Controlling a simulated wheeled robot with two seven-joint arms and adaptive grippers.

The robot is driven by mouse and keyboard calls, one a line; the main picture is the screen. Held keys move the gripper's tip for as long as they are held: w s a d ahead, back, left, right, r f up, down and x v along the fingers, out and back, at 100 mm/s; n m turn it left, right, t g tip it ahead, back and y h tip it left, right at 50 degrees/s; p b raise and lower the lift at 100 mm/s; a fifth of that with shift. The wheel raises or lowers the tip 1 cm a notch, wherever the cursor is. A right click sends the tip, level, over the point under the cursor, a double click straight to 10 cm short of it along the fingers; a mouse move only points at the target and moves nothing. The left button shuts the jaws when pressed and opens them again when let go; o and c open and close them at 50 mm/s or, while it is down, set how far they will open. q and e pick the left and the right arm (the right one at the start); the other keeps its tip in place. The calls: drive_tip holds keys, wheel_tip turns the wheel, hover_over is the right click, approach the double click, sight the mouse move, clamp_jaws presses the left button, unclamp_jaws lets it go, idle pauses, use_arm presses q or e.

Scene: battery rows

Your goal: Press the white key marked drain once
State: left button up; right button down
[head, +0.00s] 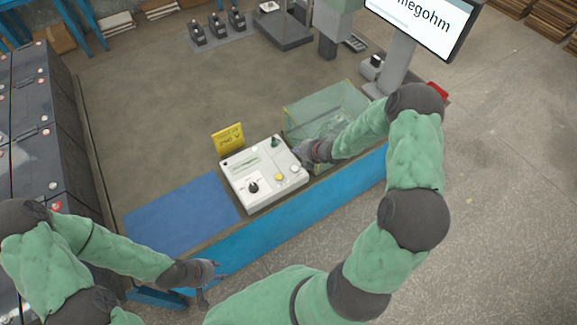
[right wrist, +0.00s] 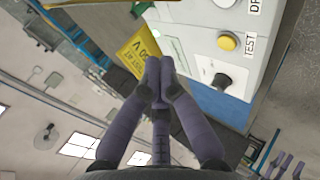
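The white tester box (head: 240,190) stands near the table's front edge. Its white key (head: 295,169) is on the right end of the panel. In the right wrist view a white key (right wrist: 226,3) is cut by the top edge, beside a label starting "DR". A yellow key (right wrist: 228,42) labelled TEST and a black knob (right wrist: 222,81) are also on the panel. My right gripper (head: 306,152) is beside the box's right end, apart from the white key; its fingertips (right wrist: 158,65) are together and empty. My left gripper (head: 212,272) is open and empty in front of the table.
A yellow sign (head: 228,138) stands behind the box. A clear greenish bin (head: 320,105) is to its right, under my right forearm. A blue mat (head: 180,215) lies to the left. A screen (head: 425,22) reads "megohm".

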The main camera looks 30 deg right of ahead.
drive_tip(key=shift+d, duration=0.1)
drive_tip(key=shift+f, duration=0.2)
drive_tip(key=b, duration=0.5)
hover_over(296, 169)
wheel_tip(296, 169, down, 7)
drive_tip(key=shift+d+f, duration=0.1)
drive_tip(key=shift+f+b, duration=0.6)
drive_tip(key=shift+f, duration=0.1)
idle(0.8)
drive_tip(key=shift+f+b, duration=0.35)
drive_tip(key=shift+b, duration=0.2)
drive_tip(key=shift+f+b, duration=0.4)
drive_tip(key=shift+b, duration=0.05)
idle(0.7)
drive_tip(key=shift+r, duration=0.1)
drive_tip(key=shift+r+p, duration=0.35)
drive_tip(key=shift+r, duration=0.35)
